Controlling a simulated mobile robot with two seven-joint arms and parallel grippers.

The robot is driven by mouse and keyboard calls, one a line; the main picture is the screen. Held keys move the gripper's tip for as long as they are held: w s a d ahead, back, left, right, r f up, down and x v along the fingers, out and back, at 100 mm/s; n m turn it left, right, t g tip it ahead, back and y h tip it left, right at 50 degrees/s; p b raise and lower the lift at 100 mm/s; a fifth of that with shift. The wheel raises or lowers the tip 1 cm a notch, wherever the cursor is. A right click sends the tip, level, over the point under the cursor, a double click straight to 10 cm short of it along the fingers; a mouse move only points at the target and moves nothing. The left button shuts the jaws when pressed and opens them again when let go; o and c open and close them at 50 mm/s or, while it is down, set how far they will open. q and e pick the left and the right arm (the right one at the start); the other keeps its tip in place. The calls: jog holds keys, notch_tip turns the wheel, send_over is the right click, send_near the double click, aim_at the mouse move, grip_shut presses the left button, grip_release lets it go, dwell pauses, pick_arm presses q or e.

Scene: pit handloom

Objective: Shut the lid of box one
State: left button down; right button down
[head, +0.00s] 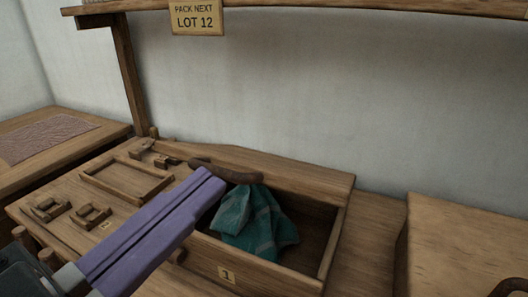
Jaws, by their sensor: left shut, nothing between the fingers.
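Box one (255,270) is a wooden box with a "1" label (227,274) on its front. It stands open, and a teal striped cloth (252,222) lies inside, bunched against the left part. A wooden board along the back of the opening (300,178) looks like its lid. A dark curved handle (226,172) shows near the board's left part. My left gripper (208,180) has purple fingers, shut and empty. In the picture its tips end just left of the handle and cover the box's left side; I cannot tell whether they touch. My right gripper is not in view.
Left of the box lie small wooden fittings, a shallow wooden frame (127,181) and a "2" label (106,224). Another wooden box or bench (465,240) is at the right. A shelf (350,7) with a "LOT 12" sign (195,17) hangs above.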

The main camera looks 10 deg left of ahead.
pick_arm(q)
jog(key=r, duration=0.1)
send_over(237, 178)
jog(key=s+d, duration=0.2)
jog(key=f, duration=0.1)
jog(key=a+f, duration=0.1)
jog(key=f, duration=0.1)
jog(key=shift+w+a+f+b, duration=0.25)
jog(key=shift+a+f+b, duration=0.05)
jog(key=shift+f, duration=0.1)
